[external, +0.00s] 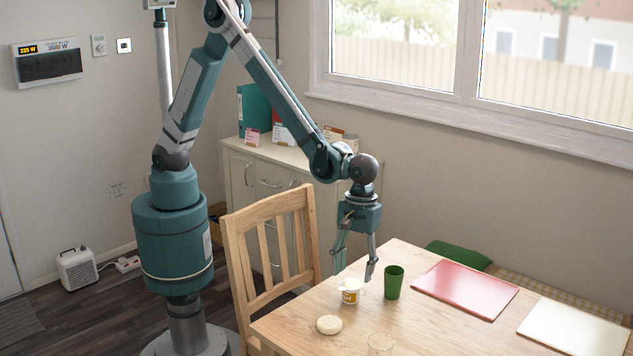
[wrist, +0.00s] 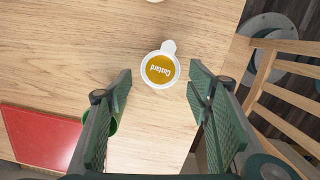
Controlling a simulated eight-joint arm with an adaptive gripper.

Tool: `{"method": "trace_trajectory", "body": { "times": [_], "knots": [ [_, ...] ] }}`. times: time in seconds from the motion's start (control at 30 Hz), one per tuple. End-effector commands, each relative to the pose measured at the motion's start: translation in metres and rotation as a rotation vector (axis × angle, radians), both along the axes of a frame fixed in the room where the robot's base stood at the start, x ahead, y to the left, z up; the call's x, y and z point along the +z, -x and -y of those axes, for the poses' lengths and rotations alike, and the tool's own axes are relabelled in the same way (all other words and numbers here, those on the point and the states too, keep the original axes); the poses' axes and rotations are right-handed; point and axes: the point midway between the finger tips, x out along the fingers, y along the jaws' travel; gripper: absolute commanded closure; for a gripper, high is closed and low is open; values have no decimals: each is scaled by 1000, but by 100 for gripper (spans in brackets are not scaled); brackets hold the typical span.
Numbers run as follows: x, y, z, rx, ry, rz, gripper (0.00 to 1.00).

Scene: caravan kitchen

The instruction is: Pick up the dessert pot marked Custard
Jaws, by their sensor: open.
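The dessert pot marked Custard (external: 351,290) stands upright near the table's left edge in the external view. In the wrist view the pot (wrist: 160,70) shows from above: a white rim with a tab and a yellow lid lettered "Custard". My gripper (external: 356,276) is open and points down just above the pot. In the wrist view its two fingers (wrist: 160,82) are spread on either side, with the pot ahead between the fingertips. The gripper holds nothing.
A green cup (external: 393,283) stands close to the right of the pot. A pale round item (external: 329,325) and a clear glass (external: 381,344) are in front. A red mat (external: 465,288) and a cream mat (external: 563,329) lie to the right. A wooden chair (external: 268,215) stands at the left.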

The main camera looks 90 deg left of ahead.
Motion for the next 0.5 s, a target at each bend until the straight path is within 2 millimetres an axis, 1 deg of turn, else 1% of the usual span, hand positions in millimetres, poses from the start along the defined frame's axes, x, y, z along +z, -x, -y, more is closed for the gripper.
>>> {"method": "trace_trajectory", "body": {
  "times": [0.03, 0.17, 0.5],
  "knots": [
    [-5, 0, 1, 0, 0, 0, 50],
    [-13, 1, 1, 0, 0, 0, 50],
    [-14, 1, 1, 0, 0, 0, 50]
  ]
}}
